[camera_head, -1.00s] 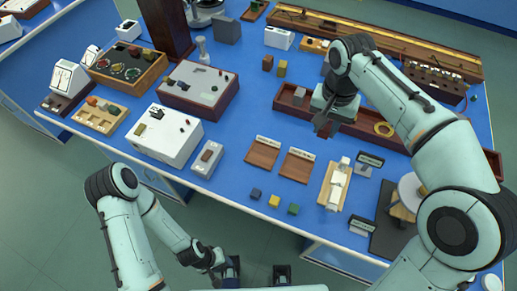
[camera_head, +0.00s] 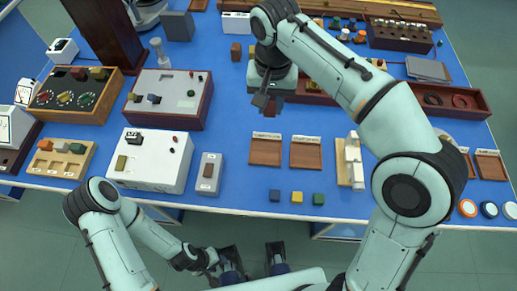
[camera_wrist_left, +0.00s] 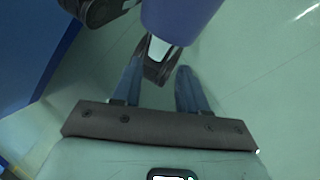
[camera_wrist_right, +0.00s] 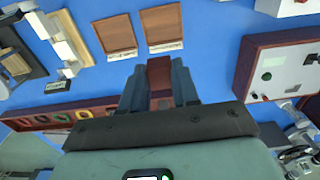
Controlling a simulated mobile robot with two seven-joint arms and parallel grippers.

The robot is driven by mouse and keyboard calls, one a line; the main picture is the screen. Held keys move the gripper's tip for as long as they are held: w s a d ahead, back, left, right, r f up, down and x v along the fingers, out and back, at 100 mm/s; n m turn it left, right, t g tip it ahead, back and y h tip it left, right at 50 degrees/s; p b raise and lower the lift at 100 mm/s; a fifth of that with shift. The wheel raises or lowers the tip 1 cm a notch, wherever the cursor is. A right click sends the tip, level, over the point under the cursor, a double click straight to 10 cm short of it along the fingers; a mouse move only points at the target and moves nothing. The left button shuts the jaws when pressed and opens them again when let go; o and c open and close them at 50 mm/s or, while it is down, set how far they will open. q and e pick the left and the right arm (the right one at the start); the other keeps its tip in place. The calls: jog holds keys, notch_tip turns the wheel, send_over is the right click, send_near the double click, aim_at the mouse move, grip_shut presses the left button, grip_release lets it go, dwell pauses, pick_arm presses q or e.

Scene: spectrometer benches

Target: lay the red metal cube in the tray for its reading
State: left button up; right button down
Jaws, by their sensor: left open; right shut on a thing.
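My right gripper (camera_head: 268,104) is shut on the red metal cube (camera_head: 271,109). It holds it over the blue bench, behind two shallow brown trays. In the right wrist view the cube (camera_wrist_right: 159,74) sits between the fingertips. The left brown tray (camera_head: 265,152) and right brown tray (camera_head: 306,155) are empty and carry small labels that I cannot read. Both also show in the right wrist view, one (camera_wrist_right: 116,34) left of the other (camera_wrist_right: 161,22), beyond the fingertips. My left gripper (camera_wrist_left: 157,90) is open and empty, low over the floor off the bench.
Three small cubes, dark blue (camera_head: 274,195), yellow (camera_head: 297,197) and green (camera_head: 318,199), lie at the bench's front edge. A white balance-like fixture (camera_head: 352,160) stands right of the trays. A grey switch box (camera_head: 208,173) and white instrument (camera_head: 153,158) stand left.

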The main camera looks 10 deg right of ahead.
jog(key=shift+a, duration=0.25)
jog(key=shift+w+f, duration=0.1)
jog(key=shift+f, duration=0.2)
jog(key=b, duration=0.4)
send_over(265, 153)
notch_tip(265, 153, down, 15)
jog(key=shift+d+r, duration=0.1)
jog(key=shift+f+b, duration=0.35)
jog(key=shift+f, duration=2)
jog(key=shift+f, duration=0.2)
jog(key=c, duration=0.8)
grip_release()
jog(key=shift+c, duration=0.2)
jog(key=shift+r, duration=0.1)
